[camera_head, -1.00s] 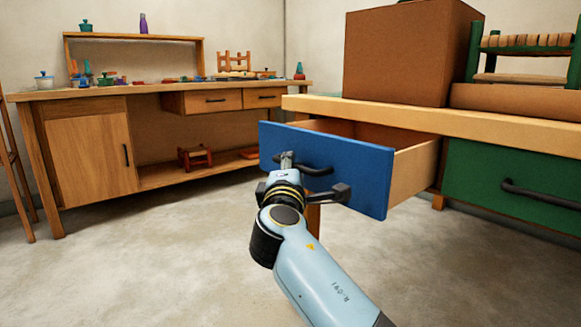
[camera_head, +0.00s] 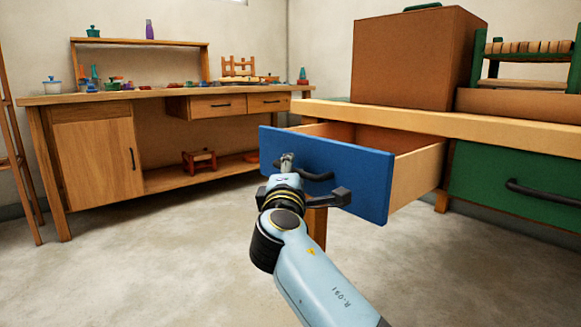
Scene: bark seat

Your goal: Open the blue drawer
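The blue drawer (camera_head: 360,182) stands pulled out of the wooden workbench, with its bare wooden side and part of its open inside showing. Its dark curved handle (camera_head: 318,177) is on the front face, partly hidden by my gripper. My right gripper (camera_head: 314,180) is at this handle, its two fingers spread wide apart, one near the handle's left end and one below its right end. Whether the fingers touch the handle cannot be told. My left gripper is not in view.
A green drawer (camera_head: 520,185) is shut to the right. A large brown box (camera_head: 415,58) and a green rack (camera_head: 525,60) stand on the bench top. A second workbench (camera_head: 90,160) stands at the back left. The floor between is clear.

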